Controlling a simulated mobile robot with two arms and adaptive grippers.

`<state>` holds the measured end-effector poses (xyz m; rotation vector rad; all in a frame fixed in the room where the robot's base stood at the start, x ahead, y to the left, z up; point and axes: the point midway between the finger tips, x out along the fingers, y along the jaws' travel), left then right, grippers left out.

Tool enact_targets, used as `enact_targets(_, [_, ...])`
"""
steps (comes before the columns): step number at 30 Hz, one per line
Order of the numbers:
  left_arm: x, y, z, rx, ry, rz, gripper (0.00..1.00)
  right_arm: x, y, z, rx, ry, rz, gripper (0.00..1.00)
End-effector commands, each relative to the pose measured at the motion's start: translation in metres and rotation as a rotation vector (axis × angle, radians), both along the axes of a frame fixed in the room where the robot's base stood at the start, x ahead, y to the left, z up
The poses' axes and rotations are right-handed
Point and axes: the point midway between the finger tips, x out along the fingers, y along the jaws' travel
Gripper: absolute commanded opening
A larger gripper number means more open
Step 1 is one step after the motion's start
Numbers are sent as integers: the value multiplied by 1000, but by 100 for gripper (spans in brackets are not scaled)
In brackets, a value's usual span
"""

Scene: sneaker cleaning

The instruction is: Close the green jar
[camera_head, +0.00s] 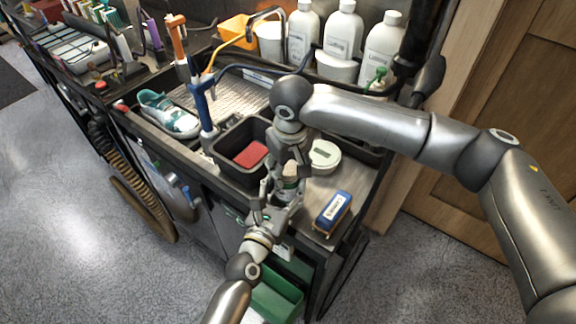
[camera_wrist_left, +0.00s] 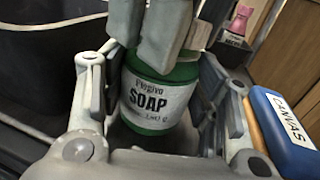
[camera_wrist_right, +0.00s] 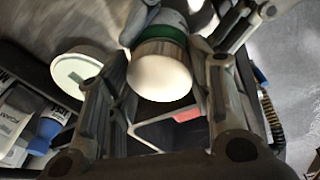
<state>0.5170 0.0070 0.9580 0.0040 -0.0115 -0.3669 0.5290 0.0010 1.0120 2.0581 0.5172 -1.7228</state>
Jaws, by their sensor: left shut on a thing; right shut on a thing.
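The green soap jar (camera_wrist_left: 160,97) is upright between the fingers of my left gripper (camera_wrist_left: 158,85), which is shut on it. Its white label reads SOAP. My right gripper (camera_wrist_right: 165,62) comes down from above and is shut on a round cream lid (camera_wrist_right: 160,78). The lid is right against the jar's green rim in the right wrist view; whether it is seated or threaded I cannot tell. In the head view both grippers meet over the counter's front edge, and they mostly hide the jar (camera_head: 287,185). The right fingers hide the jar's top in the left wrist view.
A blue CANVAS brush (camera_head: 332,210) lies right of the jar. A white round tub (camera_head: 324,155) stands behind it. A black basin with a red sponge (camera_head: 251,154) is at the left. White bottles (camera_head: 342,32) line the back. A sneaker (camera_head: 167,113) lies further left.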

Motion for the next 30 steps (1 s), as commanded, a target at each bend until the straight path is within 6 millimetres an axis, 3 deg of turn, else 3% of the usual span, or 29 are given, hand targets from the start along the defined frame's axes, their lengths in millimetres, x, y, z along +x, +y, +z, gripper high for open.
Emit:
enact_targets(6, [0,-1,1,-1,-4,0,14,-3,0,-8,-1,10,1,33])
enact_targets(23, [1,-1,3,-3,-6,0,14,-3,1,-7,-9,2,4,33])
enact_targets(24, [1,-1,3,-3,-6,0,0,-3,1,-6,-14,-4,4,49])
enact_targets(29, [1,-1,2,-2,-6,0,0,-3,1,-6,-13,-3,2,69])
enact_targets(30, [1,-1,2,-2,-5,0,0,-3,1,-6,-13,-3,2,69])
